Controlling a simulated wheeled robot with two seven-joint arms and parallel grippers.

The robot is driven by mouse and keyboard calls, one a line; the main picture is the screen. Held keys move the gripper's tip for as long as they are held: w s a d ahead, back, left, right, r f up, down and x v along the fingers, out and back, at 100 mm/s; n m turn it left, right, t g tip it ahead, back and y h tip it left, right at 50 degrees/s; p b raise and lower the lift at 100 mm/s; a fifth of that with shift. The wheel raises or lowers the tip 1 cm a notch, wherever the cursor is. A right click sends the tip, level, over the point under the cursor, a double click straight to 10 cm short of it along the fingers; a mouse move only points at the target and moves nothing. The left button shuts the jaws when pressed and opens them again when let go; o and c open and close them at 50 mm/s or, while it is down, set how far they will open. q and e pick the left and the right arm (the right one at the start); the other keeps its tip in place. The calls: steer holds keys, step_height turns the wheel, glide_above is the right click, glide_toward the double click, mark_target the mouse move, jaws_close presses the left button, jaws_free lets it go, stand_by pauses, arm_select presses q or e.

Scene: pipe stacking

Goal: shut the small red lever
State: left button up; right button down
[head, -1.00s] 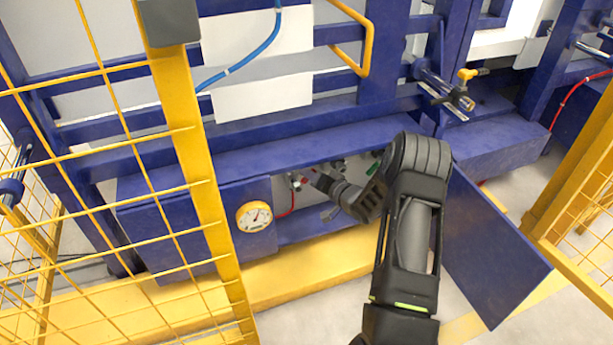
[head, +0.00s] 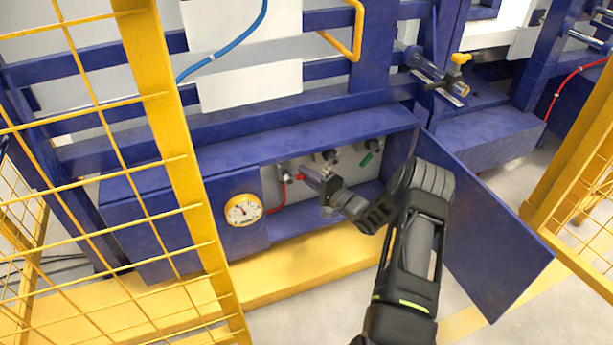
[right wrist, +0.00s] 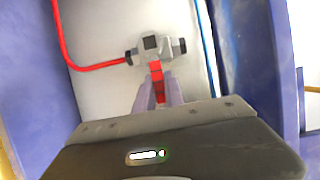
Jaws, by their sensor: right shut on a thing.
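The small red lever (right wrist: 157,75) sits on a grey valve (right wrist: 155,48) on a pale panel in the right wrist view. In that view my right gripper (right wrist: 157,92) has a finger on each side of the lever and is shut on it. The lever points from the valve toward the gripper. In the head view my right gripper (head: 314,178) reaches into the blue cabinet from the right, and a bit of red lever (head: 300,177) shows at its tips. The fingers hide most of the lever there. My left gripper is not in view.
The blue cabinet door (head: 490,235) stands open at the right. A gauge (head: 243,210) is on the cabinet front. A red hose (right wrist: 85,66) runs to the valve. A green handle (head: 366,160) sits farther right inside. A yellow fence post (head: 180,160) stands at left.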

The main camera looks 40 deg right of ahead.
steer(key=shift+a+f, duration=0.1)
steer(key=shift+f, duration=0.1)
stand_by(0.3)
steer(key=c, duration=1.4)
jaws_free()
steer(key=shift+c, duration=0.2)
steer(key=shift+s+r, duration=0.1)
steer(key=s+p, duration=0.2)
steer(key=s, duration=0.5)
steer(key=shift+s+d+p, duration=0.3)
steer(key=shift+d+p, duration=0.05)
steer(key=shift+p, duration=0.05)
